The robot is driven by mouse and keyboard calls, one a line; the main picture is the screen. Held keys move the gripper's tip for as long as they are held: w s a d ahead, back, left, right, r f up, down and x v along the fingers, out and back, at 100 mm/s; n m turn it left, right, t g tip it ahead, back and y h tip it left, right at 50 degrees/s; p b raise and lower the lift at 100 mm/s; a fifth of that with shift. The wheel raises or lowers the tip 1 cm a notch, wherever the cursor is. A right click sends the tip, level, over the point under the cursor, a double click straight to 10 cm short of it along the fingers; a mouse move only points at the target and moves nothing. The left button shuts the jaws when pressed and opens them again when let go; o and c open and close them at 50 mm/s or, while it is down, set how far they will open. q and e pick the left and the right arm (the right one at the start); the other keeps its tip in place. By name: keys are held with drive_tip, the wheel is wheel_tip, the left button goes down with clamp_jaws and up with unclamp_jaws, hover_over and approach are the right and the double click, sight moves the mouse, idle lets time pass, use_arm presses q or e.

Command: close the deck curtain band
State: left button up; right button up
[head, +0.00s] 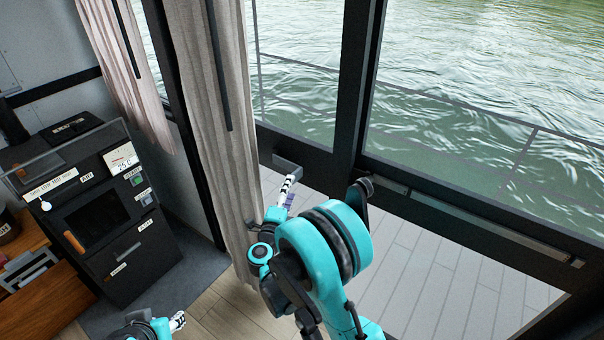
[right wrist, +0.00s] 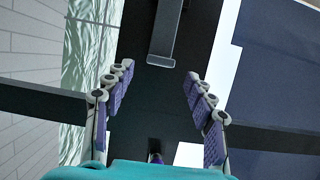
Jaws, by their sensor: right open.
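A long beige curtain (head: 208,110) hangs in folds beside the dark door frame, with a narrow dark strip (head: 217,70) down its upper part. I cannot tell whether this strip is the band. A grey bar-like piece (head: 287,163) sticks out low on the dark frame right of the curtain. A grey bar (right wrist: 164,42) also shows ahead of the fingertips in the right wrist view. My right gripper (head: 291,184) is just below the grey piece, open and empty, its fingers apart in the right wrist view (right wrist: 160,71). My left gripper (head: 178,321) is low in the head view, its jaws unclear.
A black stove-like unit (head: 97,222) and a wooden drawer front (head: 45,305) stand at left. A second, pinkish curtain (head: 125,70) hangs above the unit. A dark door rail (head: 480,225) crosses the right side, with grey deck planks (head: 440,285) below and water outside.

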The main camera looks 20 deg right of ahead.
sight(296, 175)
drive_tip(key=shift+w+d+f, duration=0.15)
drive_tip(key=shift+w+d, duration=0.15)
drive_tip(key=shift+d, duration=0.05)
drive_tip(key=b+x, duration=0.1)
drive_tip(key=x, duration=0.5)
drive_tip(key=shift+w+d, duration=0.2)
drive_tip(key=shift+w, duration=0.1)
clamp_jaws()
